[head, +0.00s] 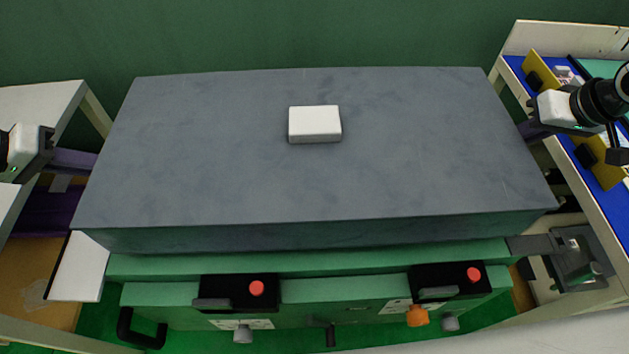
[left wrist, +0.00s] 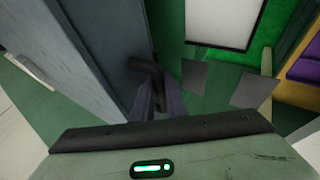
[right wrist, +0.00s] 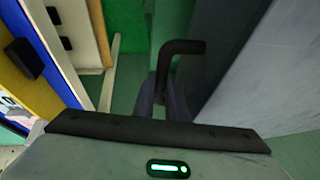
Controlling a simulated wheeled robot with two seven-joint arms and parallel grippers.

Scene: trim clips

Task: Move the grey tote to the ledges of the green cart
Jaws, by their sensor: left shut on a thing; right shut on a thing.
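The large grey tote (head: 400,150) spans the middle of the head view, level, with a small white block (head: 315,123) on top. My left gripper (head: 75,160) is at its left side, shut on a black side handle (left wrist: 147,70) that shows in the left wrist view. My right gripper (head: 532,130) is at its right side, shut on the other black handle (right wrist: 186,47), seen in the right wrist view. The green cart (head: 340,290) shows below the tote's near edge. The tote hides its ledges, so I cannot tell whether the tote touches them.
The cart's near side carries black units with red buttons (head: 257,288). A white panel (head: 78,268) lies at the tote's near left corner. A white table (head: 40,105) stands at left. A bench with blue and yellow bins (head: 590,165) stands close at right. A green wall is behind.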

